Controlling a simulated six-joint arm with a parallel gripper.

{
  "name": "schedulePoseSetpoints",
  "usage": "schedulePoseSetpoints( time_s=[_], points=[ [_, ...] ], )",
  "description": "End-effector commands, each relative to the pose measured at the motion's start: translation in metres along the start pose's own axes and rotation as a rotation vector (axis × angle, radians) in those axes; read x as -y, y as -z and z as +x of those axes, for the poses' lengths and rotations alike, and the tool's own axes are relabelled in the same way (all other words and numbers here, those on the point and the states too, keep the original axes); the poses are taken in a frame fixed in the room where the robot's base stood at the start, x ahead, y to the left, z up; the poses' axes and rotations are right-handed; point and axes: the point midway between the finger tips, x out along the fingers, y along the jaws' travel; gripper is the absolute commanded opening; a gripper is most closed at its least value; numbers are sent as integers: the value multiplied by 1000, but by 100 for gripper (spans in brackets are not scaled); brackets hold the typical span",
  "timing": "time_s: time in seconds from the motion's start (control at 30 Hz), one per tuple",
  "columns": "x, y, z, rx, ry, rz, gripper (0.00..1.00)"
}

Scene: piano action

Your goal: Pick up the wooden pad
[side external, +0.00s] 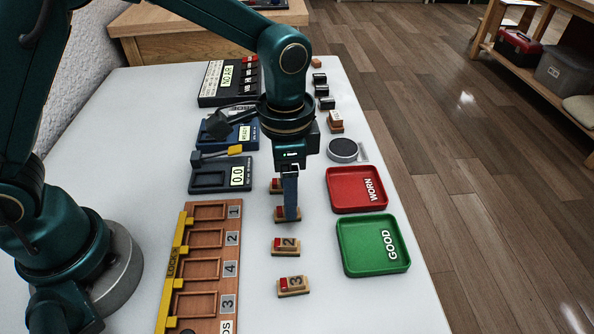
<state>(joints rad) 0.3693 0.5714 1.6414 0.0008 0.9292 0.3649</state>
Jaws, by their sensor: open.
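Several small wooden pads with red ends lie in a column on the white table. One pad (280,215) lies right at my gripper (290,216), whose fingers point down over it and hide part of it. Another pad (275,186) lies just behind and is partly hidden by my gripper. A pad marked 2 (286,247) and a pad marked 3 (294,287) lie nearer the front in plain view. My gripper is open; whether its fingers touch the pad cannot be told from this side.
A brown rack (200,318) with numbered slots and a yellow lock bar stands left of the pads. A red WORN tray (345,204) and a green GOOD tray (358,265) stand to the right. A gauge reading 0.0 (207,180) and a black NO AIR box (212,99) stand behind.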

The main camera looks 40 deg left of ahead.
Motion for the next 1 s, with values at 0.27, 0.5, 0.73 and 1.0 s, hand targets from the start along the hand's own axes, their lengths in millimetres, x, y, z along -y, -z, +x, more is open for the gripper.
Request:
schedulePoseSetpoints(
  time_s=[0.27, 0.5, 0.73, 1.0],
  points=[
    [0, -1, 30, 2, 1, -2, 62],
    [0, -1, 33, 0, 2, -2, 62],
    [0, -1, 33, -1, 2, -2, 1],
    [0, -1, 33, -1, 2, -2, 0]
  ],
)
